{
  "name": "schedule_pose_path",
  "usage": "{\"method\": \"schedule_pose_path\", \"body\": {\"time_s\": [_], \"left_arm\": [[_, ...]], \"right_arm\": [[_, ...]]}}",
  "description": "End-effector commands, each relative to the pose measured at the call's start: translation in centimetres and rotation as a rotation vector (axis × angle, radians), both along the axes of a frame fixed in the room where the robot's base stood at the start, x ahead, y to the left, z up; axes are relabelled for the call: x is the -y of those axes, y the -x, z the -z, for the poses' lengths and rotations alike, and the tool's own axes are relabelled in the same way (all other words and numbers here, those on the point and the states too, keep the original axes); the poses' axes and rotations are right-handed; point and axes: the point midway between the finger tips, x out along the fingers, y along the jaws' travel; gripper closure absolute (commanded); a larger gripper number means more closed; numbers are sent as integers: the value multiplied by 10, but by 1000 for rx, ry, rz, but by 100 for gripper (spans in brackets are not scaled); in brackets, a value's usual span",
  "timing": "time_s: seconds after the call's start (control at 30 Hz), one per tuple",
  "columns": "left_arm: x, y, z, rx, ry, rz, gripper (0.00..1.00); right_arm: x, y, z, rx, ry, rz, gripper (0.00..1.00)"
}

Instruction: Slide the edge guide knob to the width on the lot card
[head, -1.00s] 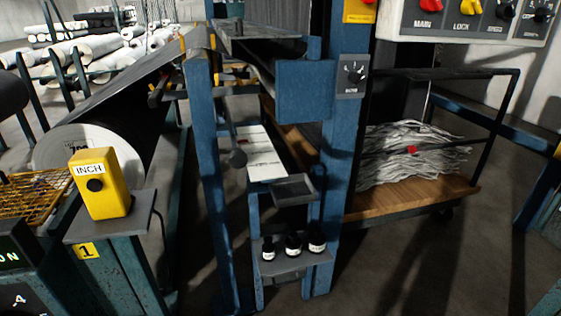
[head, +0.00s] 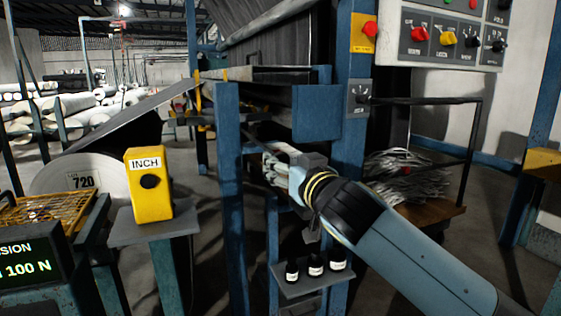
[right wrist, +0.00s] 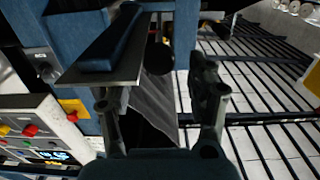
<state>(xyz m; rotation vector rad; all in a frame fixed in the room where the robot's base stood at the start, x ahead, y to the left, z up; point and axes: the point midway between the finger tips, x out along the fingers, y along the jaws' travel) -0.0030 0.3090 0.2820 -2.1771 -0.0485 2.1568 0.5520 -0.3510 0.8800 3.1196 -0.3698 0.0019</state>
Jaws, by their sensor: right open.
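My right gripper (head: 280,163) is open inside the blue frame, in front of where a white strip and a dark round knob showed earlier. In the head view the gripper and arm hide most of that spot. In the right wrist view a dark rounded piece (right wrist: 160,54), possibly the edge guide knob, shows between the open fingers (right wrist: 160,95); I cannot tell whether they touch it. The lot card (head: 82,181) on the roll at left reads LOT 720. My left gripper is not in view.
Blue posts (head: 231,200) stand close around my right gripper. A yellow INCH box (head: 149,185) stands on a pedestal at left. Small dark bottles (head: 315,266) stand on a low shelf below my arm. A control panel (head: 445,38) is at upper right, above a cart of grey scrap (head: 408,178).

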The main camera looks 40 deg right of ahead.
Motion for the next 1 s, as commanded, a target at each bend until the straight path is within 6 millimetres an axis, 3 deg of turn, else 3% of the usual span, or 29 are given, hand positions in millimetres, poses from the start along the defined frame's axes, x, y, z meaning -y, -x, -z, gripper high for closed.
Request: {"method": "schedule_pose_path", "body": {"time_s": [0.2,0.57,1.0], "left_arm": [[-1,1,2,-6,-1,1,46],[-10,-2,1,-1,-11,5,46],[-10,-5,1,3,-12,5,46]], "right_arm": [[7,-30,1,0,0,-1,43],[9,-37,1,-2,0,-1,43],[9,-36,1,-2,0,-1,98]]}}
